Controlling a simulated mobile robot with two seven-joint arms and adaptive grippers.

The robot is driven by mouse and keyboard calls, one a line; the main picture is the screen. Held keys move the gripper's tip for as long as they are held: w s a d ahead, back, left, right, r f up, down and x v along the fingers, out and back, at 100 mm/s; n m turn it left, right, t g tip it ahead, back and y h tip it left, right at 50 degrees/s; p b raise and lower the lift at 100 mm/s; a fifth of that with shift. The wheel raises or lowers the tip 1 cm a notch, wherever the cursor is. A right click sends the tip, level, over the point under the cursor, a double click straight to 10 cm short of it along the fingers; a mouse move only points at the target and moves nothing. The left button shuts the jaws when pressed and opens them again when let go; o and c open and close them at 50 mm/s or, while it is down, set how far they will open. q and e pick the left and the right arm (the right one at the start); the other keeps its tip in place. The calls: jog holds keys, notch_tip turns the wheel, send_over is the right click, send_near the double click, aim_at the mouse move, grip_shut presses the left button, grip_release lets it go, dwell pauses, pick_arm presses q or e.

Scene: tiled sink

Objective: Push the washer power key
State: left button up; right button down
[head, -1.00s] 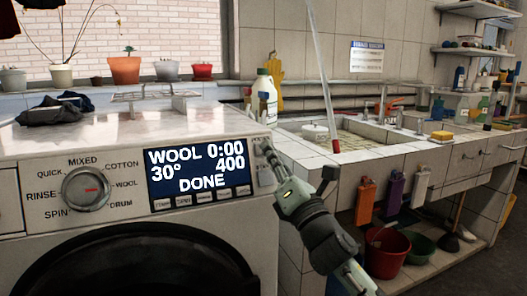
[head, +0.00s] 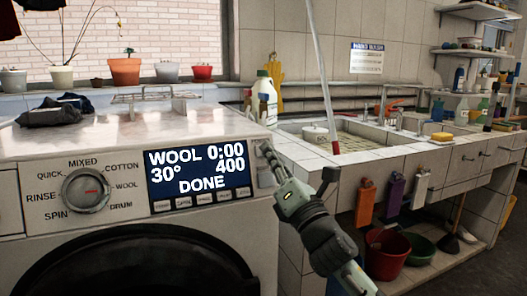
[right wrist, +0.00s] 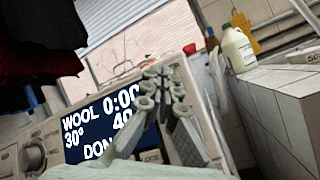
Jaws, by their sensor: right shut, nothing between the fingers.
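The washer (head: 120,226) stands at the left, its front facing me. Its lit display (head: 200,171) reads WOOL 0:00, 30°, 400, DONE, and also shows in the right wrist view (right wrist: 92,128). A narrow key strip (head: 264,178) runs down the panel just right of the display. My right gripper (head: 266,148) is shut and empty, its fingertips over the upper part of that strip. They cover the key there, and I cannot tell whether they touch it. In the right wrist view the gripper (right wrist: 160,88) points at the panel right of the display. My left gripper is not in view.
A round dial (head: 86,190) sits left of the display. A wire rack (head: 155,97) and dark cloth (head: 55,112) lie on the washer top. A tiled sink counter (head: 345,155) stands close on the right, with red (head: 387,255) and green buckets below.

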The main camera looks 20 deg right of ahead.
jog(key=shift+w, duration=0.1)
jog(key=shift+w+f, duration=0.1)
jog(key=shift+w, duration=0.25)
dwell(0.6)
jog(key=shift+s, duration=0.45)
jog(key=shift+s, duration=0.1)
jog(key=s, duration=0.1)
jog(key=s+r+p, duration=0.1)
jog(key=s, duration=0.1)
jog(key=s+r+p, duration=0.1)
jog(key=s, duration=0.1)
jog(key=shift+s+d+r, duration=0.1)
jog(key=shift+s, duration=0.15)
dwell(0.3)
